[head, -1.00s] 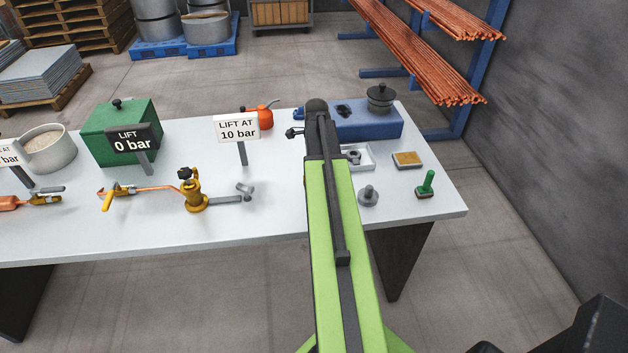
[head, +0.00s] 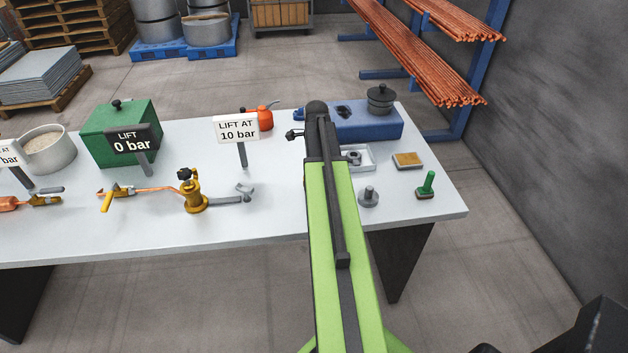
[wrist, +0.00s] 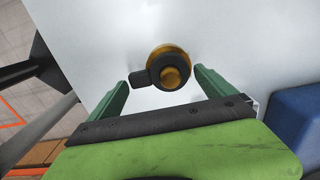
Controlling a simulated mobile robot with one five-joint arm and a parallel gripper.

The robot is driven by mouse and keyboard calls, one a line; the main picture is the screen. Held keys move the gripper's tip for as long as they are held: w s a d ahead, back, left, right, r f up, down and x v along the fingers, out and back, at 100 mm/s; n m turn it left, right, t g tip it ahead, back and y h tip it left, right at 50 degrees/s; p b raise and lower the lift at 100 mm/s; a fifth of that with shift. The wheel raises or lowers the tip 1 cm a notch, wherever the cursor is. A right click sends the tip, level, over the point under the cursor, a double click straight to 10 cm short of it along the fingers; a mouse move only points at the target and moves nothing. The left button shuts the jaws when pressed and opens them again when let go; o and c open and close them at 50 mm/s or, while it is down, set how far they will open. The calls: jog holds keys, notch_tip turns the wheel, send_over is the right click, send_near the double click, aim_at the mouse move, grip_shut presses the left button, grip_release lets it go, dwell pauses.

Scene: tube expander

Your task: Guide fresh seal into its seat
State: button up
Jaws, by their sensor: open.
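In the wrist view a black ring with a short tab (wrist: 141,78) lies around a round brass-coloured piece (wrist: 171,77) on the white bench. I cannot tell whether this ring is the fresh seal, or whether it is seated. My gripper (wrist: 160,80) is open, with one green finger to the left of the ring and one to the right. Neither finger visibly touches it. In the head view my arm hides the gripper and this piece.
The blue block (head: 372,121) carries a dark stepped knob (head: 380,99). Right of my arm are a grey stud (head: 368,197), a yellow-topped pad (head: 408,160) and a green-handled tool (head: 427,185). The brass pump (head: 195,195) and a "10 bar" sign (head: 237,129) stand left.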

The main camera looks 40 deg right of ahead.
jog(key=shift+r, duration=0.1)
jog(key=shift+r+p, duration=1.65)
jog(key=shift+p, duration=0.05)
jog(key=shift+o, duration=0.7)
jog(key=shift+s, duration=0.1)
jog(key=shift+s+d, duration=0.45)
jog(key=shift+s, duration=0.6)
jog(key=shift+s+d, duration=0.45)
jog(key=shift+s, duration=0.6)
jog(key=shift+s+d, duration=0.45)
jog(key=shift+s, duration=0.6)
